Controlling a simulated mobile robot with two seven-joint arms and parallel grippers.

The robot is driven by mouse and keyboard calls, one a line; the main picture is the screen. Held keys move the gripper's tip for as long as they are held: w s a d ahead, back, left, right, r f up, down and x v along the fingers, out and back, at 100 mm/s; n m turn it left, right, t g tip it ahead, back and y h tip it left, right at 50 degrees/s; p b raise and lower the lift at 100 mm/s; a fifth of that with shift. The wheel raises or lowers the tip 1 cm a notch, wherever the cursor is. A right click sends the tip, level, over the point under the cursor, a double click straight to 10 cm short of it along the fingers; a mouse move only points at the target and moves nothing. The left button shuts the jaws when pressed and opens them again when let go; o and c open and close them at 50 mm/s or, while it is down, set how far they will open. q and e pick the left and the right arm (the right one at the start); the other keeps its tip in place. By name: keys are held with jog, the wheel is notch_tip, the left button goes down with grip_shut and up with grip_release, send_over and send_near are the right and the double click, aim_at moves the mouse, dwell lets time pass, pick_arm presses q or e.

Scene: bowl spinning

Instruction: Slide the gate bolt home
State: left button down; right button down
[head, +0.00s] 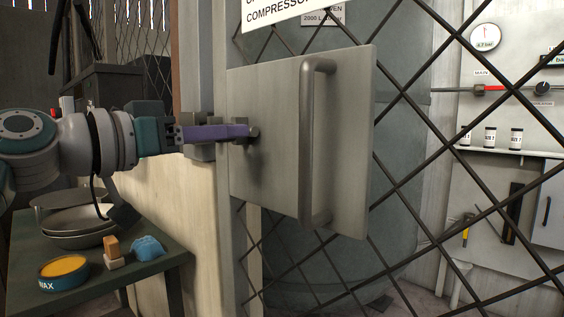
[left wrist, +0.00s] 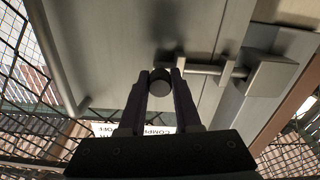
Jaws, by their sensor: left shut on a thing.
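The gate's flat grey metal plate (head: 275,90) carries a long vertical pull handle (head: 306,150). My left gripper (head: 247,132) comes in from the left with purple fingers at the plate's left edge. It is shut on the bolt's dark round knob (left wrist: 160,84), with one finger on each side in the left wrist view. The bolt's rod (left wrist: 204,69) runs from the knob through a guide (left wrist: 227,72) toward a block-shaped keeper (left wrist: 272,76) on the post. The rod's tip meets or comes close to the block; I cannot tell whether it is inside. My right gripper is not in view.
Dark diagonal mesh (head: 430,110) fills the gate's right side. A green side table (head: 160,262) at lower left holds a wax tin (head: 64,272), a wood-backed brush (head: 112,250), a blue cloth (head: 148,248) and stacked bowls (head: 75,239). A pale wall (head: 180,215) stands below my left arm.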

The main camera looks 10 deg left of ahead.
pick_arm(q)
jog(key=shift+w+a+f, duration=0.1)
jog(key=shift+w+a, duration=0.1)
jog(key=shift+a, duration=0.25)
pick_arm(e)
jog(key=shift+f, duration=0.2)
pick_arm(q)
jog(key=c, duration=1)
grip_release()
jog(key=o, duration=0.4)
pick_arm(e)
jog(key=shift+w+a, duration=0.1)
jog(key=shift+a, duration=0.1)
pick_arm(q)
jog(key=b+v, duration=0.1)
jog(key=v, duration=0.9)
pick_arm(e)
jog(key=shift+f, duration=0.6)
